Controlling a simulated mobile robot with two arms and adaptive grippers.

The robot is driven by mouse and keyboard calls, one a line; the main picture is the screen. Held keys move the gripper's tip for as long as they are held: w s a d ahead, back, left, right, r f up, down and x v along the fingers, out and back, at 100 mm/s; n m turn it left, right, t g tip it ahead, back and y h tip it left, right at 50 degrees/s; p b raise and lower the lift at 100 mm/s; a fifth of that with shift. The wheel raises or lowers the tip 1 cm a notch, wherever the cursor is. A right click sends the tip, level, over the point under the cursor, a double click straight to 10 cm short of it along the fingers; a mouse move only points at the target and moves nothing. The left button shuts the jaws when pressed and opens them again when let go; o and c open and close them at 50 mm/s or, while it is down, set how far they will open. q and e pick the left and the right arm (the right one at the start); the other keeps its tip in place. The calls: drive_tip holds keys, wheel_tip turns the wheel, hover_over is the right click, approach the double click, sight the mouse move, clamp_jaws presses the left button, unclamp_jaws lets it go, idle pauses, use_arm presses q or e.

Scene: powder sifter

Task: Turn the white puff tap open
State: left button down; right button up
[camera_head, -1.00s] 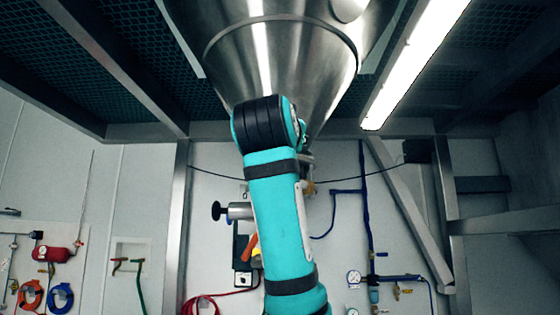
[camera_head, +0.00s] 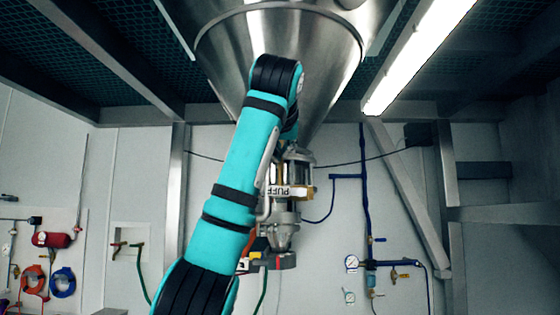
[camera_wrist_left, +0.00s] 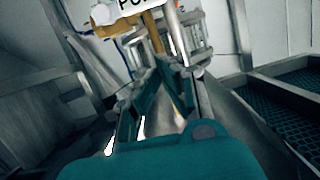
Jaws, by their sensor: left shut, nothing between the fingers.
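A white label reading PUFF (camera_head: 287,191) is on the metal valve assembly (camera_head: 282,236) under the big steel hopper. Part of a white label also shows at the top edge of the wrist view (camera_wrist_left: 135,3), beside brass-coloured fittings (camera_wrist_left: 151,28). I cannot clearly make out which white part is the puff tap or how far it is turned. My left gripper (camera_wrist_left: 165,72) is shut and empty, its fingers pointing towards the fittings below the label. Whether the fingertips touch anything is unclear. In the head view my left arm hides most of this gripper. My right gripper is out of view.
The steel hopper (camera_head: 325,60) hangs overhead, close to my left arm. Blue pipework with gauges (camera_head: 368,200) is on the back wall at the right. A red cylinder (camera_head: 53,239) and coiled hoses hang at the left.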

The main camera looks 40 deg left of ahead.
sight(286, 191)
use_arm(q)
drive_tip(key=shift+w+a+f+p, duration=0.1)
drive_tip(key=shift+w+a+f, duration=0.15)
drive_tip(key=shift+f, duration=0.45)
drive_tip(key=shift+w+a+f+p, duration=0.1)
drive_tip(key=shift+a+f, duration=0.1)
drive_tip(key=shift+f, duration=0.55)
drive_tip(key=shift+w+a+f+p, duration=0.1)
drive_tip(key=shift+w+a+f, duration=0.15)
drive_tip(key=shift+f, duration=0.45)
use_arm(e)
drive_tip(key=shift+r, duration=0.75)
use_arm(q)
drive_tip(key=shift+a, duration=0.1)
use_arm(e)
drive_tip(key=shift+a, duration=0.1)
use_arm(q)
drive_tip(key=shift+f, duration=0.1)
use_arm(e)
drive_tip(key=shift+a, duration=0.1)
